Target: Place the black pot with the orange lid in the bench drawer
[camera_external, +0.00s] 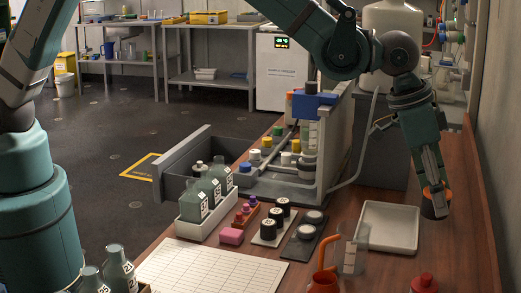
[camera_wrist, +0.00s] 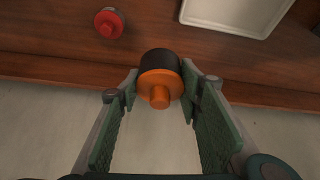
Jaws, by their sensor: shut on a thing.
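The black pot (camera_external: 434,210) with the orange lid is held by my gripper (camera_external: 433,188) at the right of the external view, near the bench's right edge. In the wrist view the pot (camera_wrist: 160,60) sits between the fingertips, lid facing the camera. The fingers are shut on it. It appears to hang above the bench edge; the exact height is unclear. A grey bench drawer (camera_external: 182,149) stands pulled open at the left of the bench-top unit, far left of my gripper. Part of its inside is hidden by bottles.
A white tray (camera_external: 388,228) lies left of my gripper. A red-capped container (camera_external: 424,283) stands in front. An orange bent-spout vessel (camera_external: 325,270), black-lidded jars (camera_external: 268,229) and a white bottle crate (camera_external: 196,228) occupy the bench. The unit's tall side panel (camera_external: 340,135) stands between gripper and drawer.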

